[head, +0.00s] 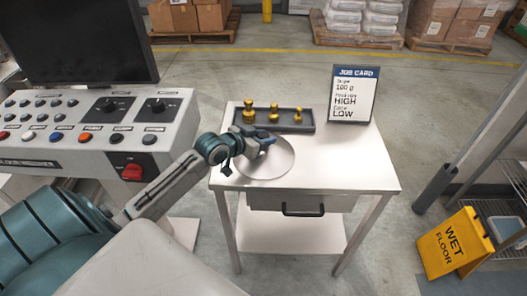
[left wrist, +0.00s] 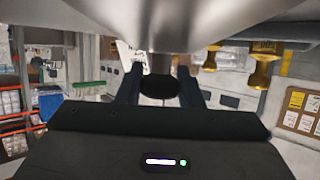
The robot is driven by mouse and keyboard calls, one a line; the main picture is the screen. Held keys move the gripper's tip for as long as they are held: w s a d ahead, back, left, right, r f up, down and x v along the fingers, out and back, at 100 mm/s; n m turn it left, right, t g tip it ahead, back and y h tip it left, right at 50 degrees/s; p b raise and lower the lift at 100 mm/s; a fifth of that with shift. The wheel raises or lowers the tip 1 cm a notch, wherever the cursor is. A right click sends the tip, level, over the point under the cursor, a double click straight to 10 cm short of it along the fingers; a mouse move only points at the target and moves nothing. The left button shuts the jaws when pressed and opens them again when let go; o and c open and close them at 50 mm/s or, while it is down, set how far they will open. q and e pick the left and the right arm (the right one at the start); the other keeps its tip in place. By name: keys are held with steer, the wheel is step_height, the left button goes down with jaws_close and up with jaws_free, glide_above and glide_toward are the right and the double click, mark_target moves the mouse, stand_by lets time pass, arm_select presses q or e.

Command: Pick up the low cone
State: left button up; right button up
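The low cone (head: 268,171) is a wide, shallow, shiny steel disc with a dark knob on top, at the left front of the small table. In the left wrist view its steel surface (left wrist: 160,35) fills the top middle, with the knob below it. My left gripper (head: 264,144) is over the cone's middle. In the left wrist view its fingers (left wrist: 160,88) lie on both sides of the knob and look closed against it. The arm hides part of the cone's left rim. I cannot tell any gap between cone and table. My right gripper is not in view.
A dark tray (head: 306,127) with three brass weights (head: 274,114) stands behind the cone. A job card (head: 353,94) reading LOW stands at the table's (head: 340,172) back right. A control console (head: 62,150) is at left. A yellow wet-floor sign (head: 455,244) stands at right.

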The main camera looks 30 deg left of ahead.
arm_select(q)
steer(key=shift+r, duration=0.1)
jaws_close()
steer(key=shift+r, duration=0.1)
